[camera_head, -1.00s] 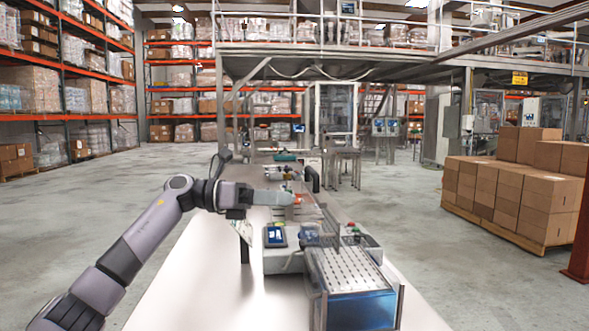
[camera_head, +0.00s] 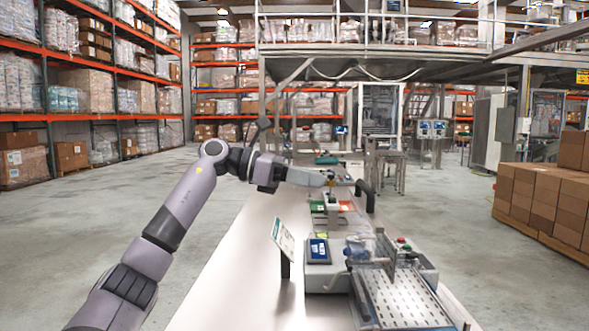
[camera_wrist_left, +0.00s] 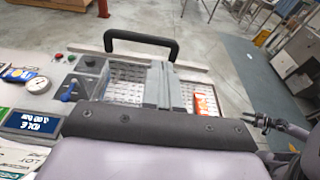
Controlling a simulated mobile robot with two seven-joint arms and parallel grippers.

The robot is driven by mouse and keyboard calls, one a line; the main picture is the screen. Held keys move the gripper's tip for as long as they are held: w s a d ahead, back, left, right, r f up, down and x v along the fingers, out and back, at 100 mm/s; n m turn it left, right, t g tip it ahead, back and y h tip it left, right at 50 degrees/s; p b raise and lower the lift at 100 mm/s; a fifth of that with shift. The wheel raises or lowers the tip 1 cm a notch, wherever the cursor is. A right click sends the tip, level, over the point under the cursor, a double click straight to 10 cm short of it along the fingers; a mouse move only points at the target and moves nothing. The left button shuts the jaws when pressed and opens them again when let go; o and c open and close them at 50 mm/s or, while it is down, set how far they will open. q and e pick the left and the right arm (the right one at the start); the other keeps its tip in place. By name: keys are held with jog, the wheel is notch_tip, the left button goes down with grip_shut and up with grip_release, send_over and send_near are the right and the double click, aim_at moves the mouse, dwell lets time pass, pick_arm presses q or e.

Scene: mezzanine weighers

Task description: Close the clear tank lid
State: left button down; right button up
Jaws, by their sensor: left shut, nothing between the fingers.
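The clear tank (camera_head: 408,308) is at the lower right of the head view, with a perforated pale plate on top; its front is cut off by the frame edge. A see-through upright panel (camera_head: 388,252) stands at its back end; I cannot tell for sure whether this is the lid. A black handle (camera_wrist_left: 142,38) also shows in the left wrist view, above slotted plates.
A blue-screen display unit (camera_head: 318,250) and a tilted sign on a post (camera_head: 283,240) stand left of the tank. The left part of the white bench (camera_head: 232,275) is clear. Stacked cartons (camera_head: 545,200) stand on the right.

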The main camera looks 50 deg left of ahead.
aim_at(364, 190)
pick_arm(q)
jog(key=p+x, duration=0.2)
jog(key=x, duration=0.4)
jog(key=shift+w+d, duration=0.2)
jog(key=shift+x, duration=0.75)
jog(key=shift+f, duration=0.1)
